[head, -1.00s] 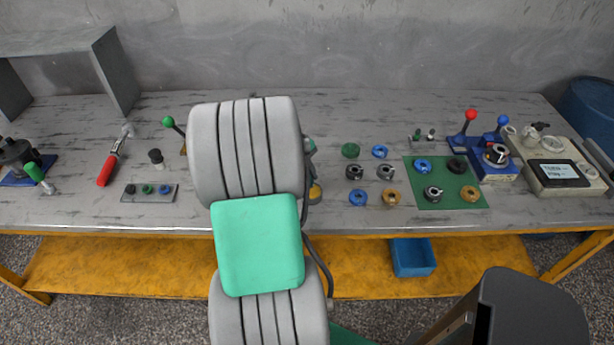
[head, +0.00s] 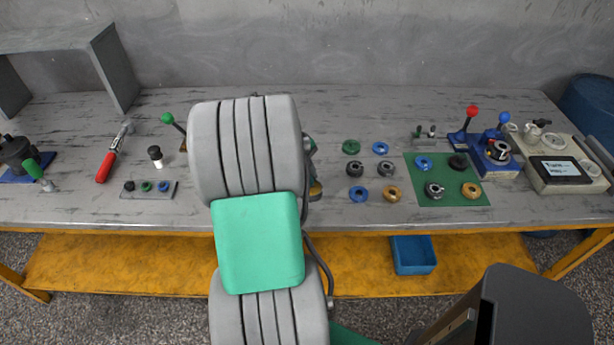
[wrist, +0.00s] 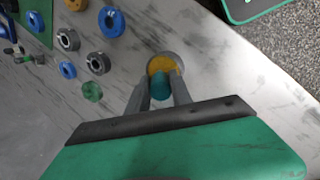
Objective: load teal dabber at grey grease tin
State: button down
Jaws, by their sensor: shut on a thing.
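In the wrist view, my gripper (wrist: 161,92) is shut on the teal dabber (wrist: 160,86), with one grey finger on each side of it. The dabber's end points at the grey grease tin (wrist: 178,57), a round tin with orange-yellow grease inside. The dabber overlaps the tin's near part in this view, and I cannot tell whether it touches the grease.
Several blue, green, tan and dark rings (head: 358,195) lie right of my arm, with a green mat (head: 456,198) beyond them. A red-handled tool (head: 107,165) and a small strip of rings (head: 135,195) lie to the left. The bench's front edge is close.

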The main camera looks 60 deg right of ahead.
jog(key=shift+a+f, duration=0.1)
jog(key=shift+f, duration=0.4)
dwell(1.2)
jog(key=shift+r, duration=0.1)
notch_tip(320, 180, up, 7)
jog(key=p, duration=0.6)
